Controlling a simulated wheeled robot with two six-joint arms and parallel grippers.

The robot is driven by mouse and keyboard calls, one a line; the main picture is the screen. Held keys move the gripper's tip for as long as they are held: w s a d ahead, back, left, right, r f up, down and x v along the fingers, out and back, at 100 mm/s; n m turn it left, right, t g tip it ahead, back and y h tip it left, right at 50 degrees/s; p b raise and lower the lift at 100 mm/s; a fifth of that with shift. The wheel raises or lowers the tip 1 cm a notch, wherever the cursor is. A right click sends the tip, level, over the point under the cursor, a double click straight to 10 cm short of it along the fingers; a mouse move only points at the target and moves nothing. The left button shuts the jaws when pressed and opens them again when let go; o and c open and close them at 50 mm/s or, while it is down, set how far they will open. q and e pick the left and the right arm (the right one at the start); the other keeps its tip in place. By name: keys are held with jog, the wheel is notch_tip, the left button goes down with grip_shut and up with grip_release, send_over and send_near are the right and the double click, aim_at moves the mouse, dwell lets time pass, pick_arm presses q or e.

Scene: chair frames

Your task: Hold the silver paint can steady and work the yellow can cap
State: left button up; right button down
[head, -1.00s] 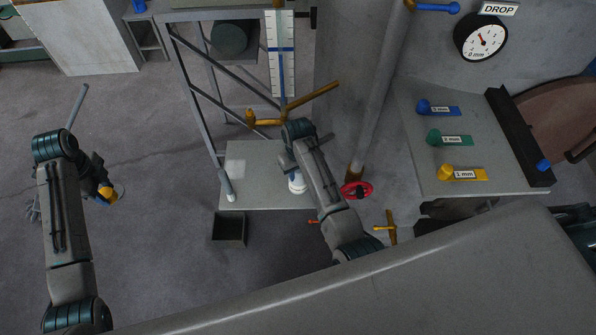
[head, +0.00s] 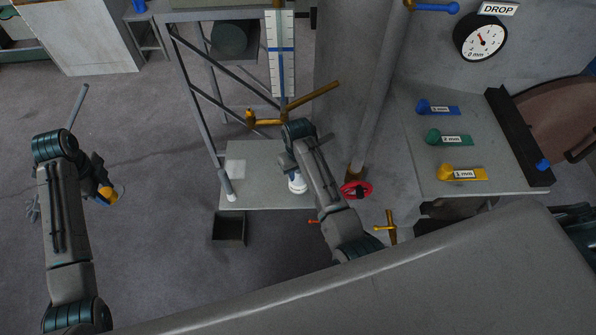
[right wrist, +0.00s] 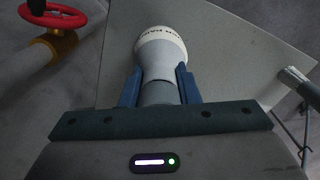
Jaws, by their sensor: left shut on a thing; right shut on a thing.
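My right gripper (right wrist: 160,85) is shut on a silver-grey, can-like object (right wrist: 157,68) with a pale, lettered rim at its far end. A blue-grey finger lies along each side of it. In the head view its white end (head: 298,185) shows beside my right wrist, above the grey plate; the arm hides the rest. My left gripper (head: 100,182) is at the far left, shut on a small yellow piece (head: 107,194), seemingly the yellow cap. A pale round edge (head: 119,191) shows beside it. My left gripper hides what joins them. The two grippers are far apart.
A red handwheel (head: 356,190) on a pipe is right of my right arm. A grey plate (head: 262,192) lies below that gripper, with a dark open box (head: 229,229) in front. A side table (head: 415,165) carries blue, green and yellow tagged pieces. The left floor has free room.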

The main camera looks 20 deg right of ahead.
jog(key=shift+f, duration=0.1)
jog(key=c, duration=1)
grip_release()
